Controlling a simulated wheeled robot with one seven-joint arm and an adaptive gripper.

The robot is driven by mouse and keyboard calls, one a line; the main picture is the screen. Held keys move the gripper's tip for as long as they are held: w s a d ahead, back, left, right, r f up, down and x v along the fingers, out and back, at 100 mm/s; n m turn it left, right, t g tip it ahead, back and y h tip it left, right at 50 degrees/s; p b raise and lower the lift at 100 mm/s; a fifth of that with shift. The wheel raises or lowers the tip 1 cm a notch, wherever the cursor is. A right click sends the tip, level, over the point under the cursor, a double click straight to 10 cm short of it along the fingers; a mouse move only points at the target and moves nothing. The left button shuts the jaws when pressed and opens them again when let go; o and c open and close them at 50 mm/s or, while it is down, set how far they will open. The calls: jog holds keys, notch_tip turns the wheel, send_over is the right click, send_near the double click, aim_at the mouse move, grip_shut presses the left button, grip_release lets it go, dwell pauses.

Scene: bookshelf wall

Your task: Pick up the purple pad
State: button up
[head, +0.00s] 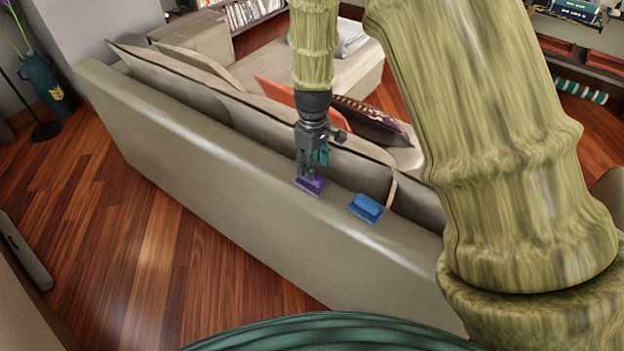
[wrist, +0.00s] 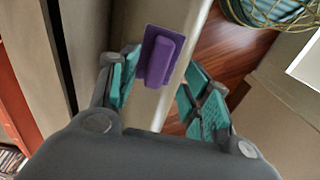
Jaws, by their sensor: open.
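The purple pad (head: 312,186) lies on the top of the beige sofa's backrest (head: 215,135). In the wrist view the purple pad (wrist: 160,55) shows a flat base with a raised block on it. My gripper (head: 311,178) points down right over the pad, and its fingertips hide part of it in the head view. In the wrist view my gripper (wrist: 157,75) is open, with one teal-padded finger on each side of the pad. I see a gap between the right finger and the pad; the left finger is close to its edge.
A blue pad (head: 366,208) lies on the same backrest, to the right of the purple one. Cushions, one orange (head: 275,92), lean on the sofa's seat side. Wooden floor (head: 160,230) lies open on the near side. A teal vase (head: 45,82) stands at the far left.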

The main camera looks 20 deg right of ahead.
jog(key=shift+w+a+f+p, duration=0.15)
jog(key=shift+f+p, duration=0.35)
jog(key=shift+f, duration=0.8)
jog(key=shift+w+d+f+p, duration=0.1)
jog(key=shift+f+p, duration=0.4)
jog(key=shift+f, duration=0.75)
grip_shut()
